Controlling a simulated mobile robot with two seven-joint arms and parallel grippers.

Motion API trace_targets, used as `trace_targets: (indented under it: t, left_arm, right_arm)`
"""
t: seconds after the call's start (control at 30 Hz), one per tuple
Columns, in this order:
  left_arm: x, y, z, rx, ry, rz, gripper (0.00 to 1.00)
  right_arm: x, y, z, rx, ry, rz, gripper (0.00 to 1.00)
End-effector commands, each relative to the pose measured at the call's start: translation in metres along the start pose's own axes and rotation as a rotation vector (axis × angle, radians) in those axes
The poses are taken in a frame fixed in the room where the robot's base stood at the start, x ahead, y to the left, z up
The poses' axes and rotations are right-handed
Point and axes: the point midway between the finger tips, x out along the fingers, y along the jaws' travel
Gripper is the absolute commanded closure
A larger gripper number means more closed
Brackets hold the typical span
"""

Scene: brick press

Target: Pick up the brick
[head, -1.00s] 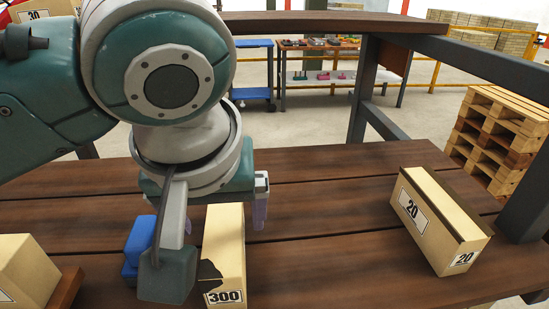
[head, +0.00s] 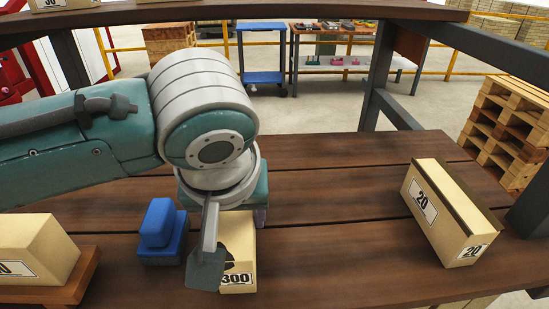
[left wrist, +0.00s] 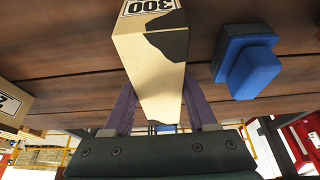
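A tan brick (head: 238,272) marked 300, with a dark ragged patch, stands on the brown wooden table (head: 330,255). My left gripper (head: 234,238) points down over it, with a finger on each side. In the left wrist view the brick (left wrist: 150,60) sits between the two purple fingers (left wrist: 158,105), which appear to touch both its sides. In the head view its upper part is partly hidden by my gripper. It seems to rest on the table; I see no clear gap below it. My right gripper is in no view.
A blue block-shaped object (head: 158,235) stands just left of the brick. A brick marked 20 (head: 445,215) lies at the right. Another tan brick (head: 35,248) rests on a wooden board at the left. The table between the 300 and 20 bricks is clear.

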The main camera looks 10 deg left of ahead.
Motion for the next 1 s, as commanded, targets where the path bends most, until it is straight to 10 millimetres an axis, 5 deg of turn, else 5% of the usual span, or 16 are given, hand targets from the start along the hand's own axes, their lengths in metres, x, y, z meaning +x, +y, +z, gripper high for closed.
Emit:
trace_targets:
  t: [0.43, 0.77, 1.0]
  left_arm:
    - [-0.001, 0.0, -0.001, -0.001, 0.002, 0.001, 0.93]
    - [-0.005, 0.001, -0.003, -0.001, 0.002, 0.001, 0.93]
    - [-0.038, 0.002, -0.018, -0.003, 0.007, 0.007, 0.93]
  right_arm:
    - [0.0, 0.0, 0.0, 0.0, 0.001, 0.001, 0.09]
    - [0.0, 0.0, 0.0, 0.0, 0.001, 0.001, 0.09]
    - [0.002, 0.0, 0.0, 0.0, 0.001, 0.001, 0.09]
